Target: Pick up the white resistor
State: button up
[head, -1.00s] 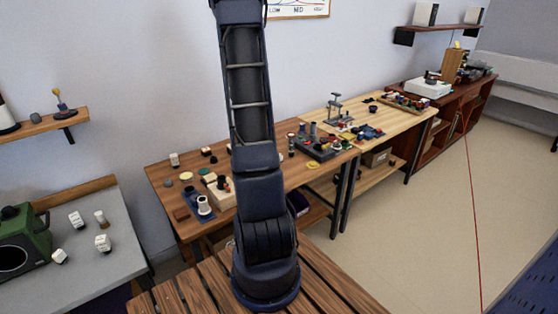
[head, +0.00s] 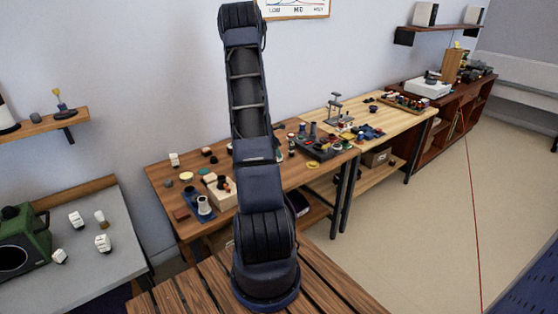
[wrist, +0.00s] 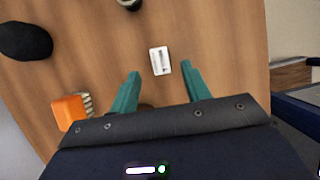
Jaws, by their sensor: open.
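A small white rectangular part with a dark and silvery middle, which looks like the white resistor (wrist: 160,61), lies on the brown wooden table (wrist: 215,40) in the wrist view. My gripper (wrist: 160,70) is open, with its two teal fingers apart and nothing held. The white part appears just beyond and between the fingertips in the picture. How high the fingertips are above the table I cannot tell. In the head view I cannot make out the white part, and my gripper is out of sight.
In the wrist view, an orange part with pale ridges (wrist: 70,110) lies left of the fingers. A black rounded thing (wrist: 25,41) is at the far left, and a dark round thing (wrist: 129,4) is at the top. The table's right edge is close by.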

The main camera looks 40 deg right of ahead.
jog(key=shift+d+x, duration=0.15)
jog(key=shift+x, duration=1.35)
jog(key=shift+d+x, duration=0.15)
jog(key=shift+x, duration=1.3)
jog(key=shift+s+r, duration=0.1)
grip_shut()
